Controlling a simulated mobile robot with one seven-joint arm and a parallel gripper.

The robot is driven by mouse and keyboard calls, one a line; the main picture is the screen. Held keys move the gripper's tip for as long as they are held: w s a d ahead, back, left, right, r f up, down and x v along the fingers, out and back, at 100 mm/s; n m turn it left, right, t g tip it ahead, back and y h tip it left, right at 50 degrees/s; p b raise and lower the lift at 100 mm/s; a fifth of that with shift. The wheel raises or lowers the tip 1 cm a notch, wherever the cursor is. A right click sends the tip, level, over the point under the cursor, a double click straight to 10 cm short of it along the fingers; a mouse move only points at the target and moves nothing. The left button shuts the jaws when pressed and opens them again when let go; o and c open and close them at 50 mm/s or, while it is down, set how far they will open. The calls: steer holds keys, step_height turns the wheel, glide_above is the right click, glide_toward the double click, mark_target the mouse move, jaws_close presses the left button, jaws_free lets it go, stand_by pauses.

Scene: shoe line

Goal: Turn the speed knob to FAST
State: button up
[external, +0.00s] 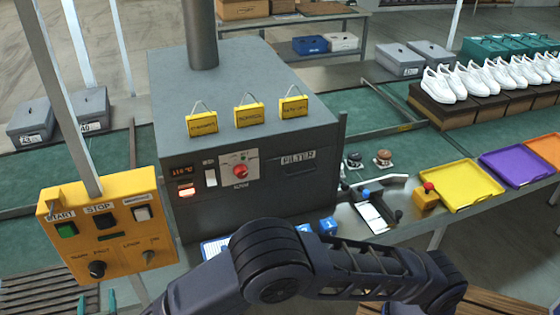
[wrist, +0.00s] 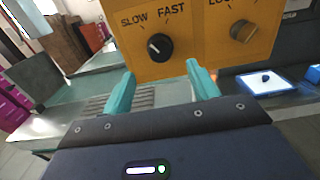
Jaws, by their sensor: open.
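The yellow control box (external: 120,222) hangs on a post at the left in the external view. Its black speed knob (external: 97,268) is at the lower left of the panel. In the wrist view the speed knob (wrist: 159,46) sits below the words SLOW and FAST, with a pale mark on its left side, towards SLOW. My gripper (wrist: 162,70) has its two teal fingers spread, with nothing between them. The fingertips are below the knob in that view and appear apart from it. In the external view the teal fingers show at the lower left edge.
A second knob (wrist: 243,27) is right of the speed knob. The green START button (external: 66,230) and black STOP button (external: 104,220) are higher on the box. A grey machine (external: 250,115) stands right of the box. A roller conveyor (external: 25,285) is at lower left.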

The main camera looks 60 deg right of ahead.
mark_target(97, 275)
steer(key=x, duration=0.8)
steer(key=c, duration=1)
